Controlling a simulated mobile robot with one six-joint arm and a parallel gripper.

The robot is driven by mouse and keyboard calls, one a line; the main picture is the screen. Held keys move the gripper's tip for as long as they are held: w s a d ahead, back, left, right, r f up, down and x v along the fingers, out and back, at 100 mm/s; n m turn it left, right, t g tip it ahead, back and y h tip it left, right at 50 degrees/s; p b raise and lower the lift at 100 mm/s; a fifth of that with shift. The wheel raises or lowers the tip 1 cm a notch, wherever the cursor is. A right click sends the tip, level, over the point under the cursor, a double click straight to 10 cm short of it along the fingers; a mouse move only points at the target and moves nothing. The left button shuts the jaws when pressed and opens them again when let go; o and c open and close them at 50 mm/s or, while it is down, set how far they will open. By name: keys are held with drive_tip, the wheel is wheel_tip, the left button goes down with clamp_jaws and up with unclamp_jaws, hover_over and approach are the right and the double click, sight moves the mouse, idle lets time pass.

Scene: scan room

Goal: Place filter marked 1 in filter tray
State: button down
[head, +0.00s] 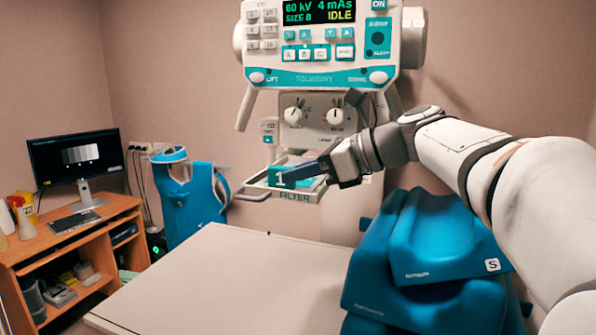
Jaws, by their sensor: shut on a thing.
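The filter marked 1 (281,178) is a teal plate with a white "1" on it. It is at the filter tray (294,196), a pale tray labelled FILTER below the machine's control knobs. The plate appears to be over or inside the tray's rim; I cannot tell whether it rests on the tray floor. My gripper (318,170) reaches in from the right and is shut on the filter's right side. The dark gripper fingers hide part of the filter and the tray's right side.
The machine's control panel (320,45) is above the tray. Blue cushions (430,240) are stacked below my arm at right. A white table top (225,285) is clear in front. A desk with a monitor (75,155) stands at left, near a blue apron (190,200).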

drive_tip(key=shift+f, duration=0.2)
drive_tip(key=c, duration=1.4)
unclamp_jaws()
drive_tip(key=shift+r, duration=0.1)
